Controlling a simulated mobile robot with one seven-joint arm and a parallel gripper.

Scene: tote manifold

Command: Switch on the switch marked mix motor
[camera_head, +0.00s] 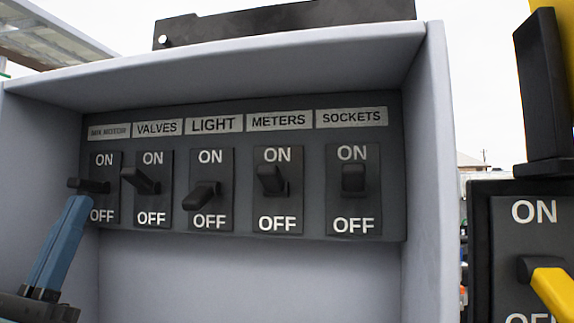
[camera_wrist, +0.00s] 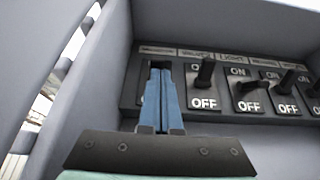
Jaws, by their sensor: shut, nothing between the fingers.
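A row of lever switches sits on a dark panel (camera_head: 245,230) inside a grey box. The label (camera_head: 109,132) over the leftmost switch is too small to read surely; the others read VALVES, LIGHT, METERS and SOCKETS, so the leftmost may be mix motor. Its black lever (camera_head: 88,185) juts out between ON and OFF; I cannot tell its setting. My gripper (camera_head: 78,203) is shut and empty, its blue fingertips just under this lever; whether they touch is unclear. In the wrist view the fingers (camera_wrist: 161,75) cover most of that switch.
Right of it are the VALVES lever (camera_head: 140,180), LIGHT lever (camera_head: 201,195), METERS lever (camera_head: 271,180) and SOCKETS lever (camera_head: 353,178), close together. The box's side wall (camera_head: 428,180) and top (camera_head: 240,65) enclose the panel.

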